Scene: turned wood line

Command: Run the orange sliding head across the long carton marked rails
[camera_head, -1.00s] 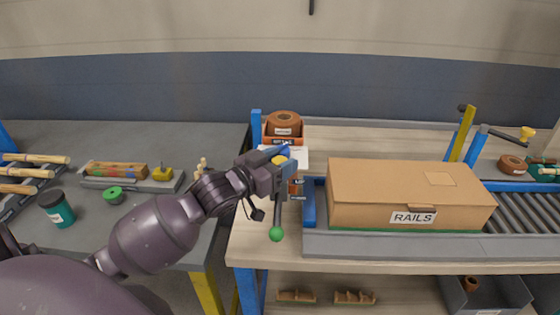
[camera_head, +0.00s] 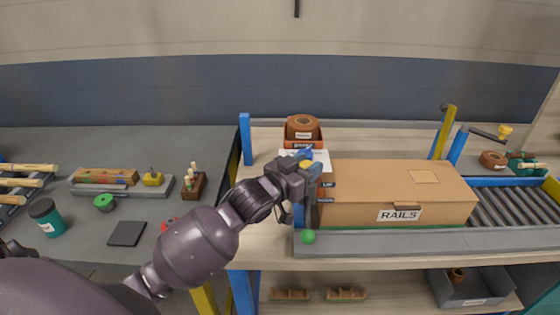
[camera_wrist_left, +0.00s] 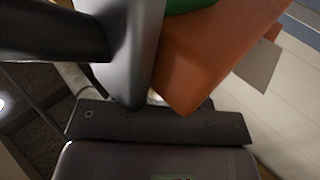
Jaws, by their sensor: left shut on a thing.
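The orange sliding head (camera_head: 327,173) is at the left end of the long carton marked RAILS (camera_head: 390,197). My left gripper (camera_head: 308,170) is shut on the head, partly covering it from the camera. In the left wrist view the orange body (camera_wrist_left: 212,48) lies close against the gripper finger. The carton lies closed on a grey bed, its long side facing me. Whether the head touches the carton cannot be told. My right gripper is out of view.
A brown tape roll (camera_head: 303,124) sits in an orange bin behind the head. A roller conveyor (camera_head: 513,208) runs off right of the carton. A grey bin (camera_head: 470,287) is on the lower shelf.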

